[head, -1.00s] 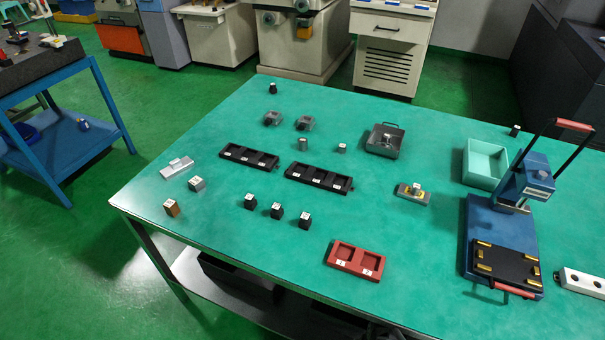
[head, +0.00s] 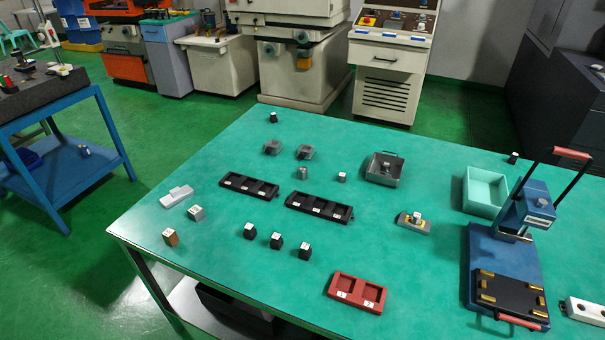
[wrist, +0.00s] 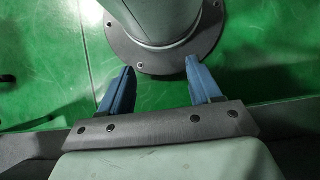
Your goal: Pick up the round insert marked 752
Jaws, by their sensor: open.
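No marking can be read at this size, so I cannot tell which piece is the round insert marked 752. A short grey cylinder (head: 302,173) stands upright behind the black trays in the head view. A smaller grey piece with a pale top (head: 342,177) stands to its right. My gripper (wrist: 162,82) shows only in the wrist view, with its two blue fingers wide apart and nothing between them. The arm is not in the head view.
Two black trays (head: 249,185) (head: 319,207), a red tray (head: 357,292), a grey bin (head: 384,168), a turquoise bin (head: 485,190) and a blue press (head: 502,262) stand on the green table (head: 420,270). Several dark blocks (head: 276,241) stand near the front edge.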

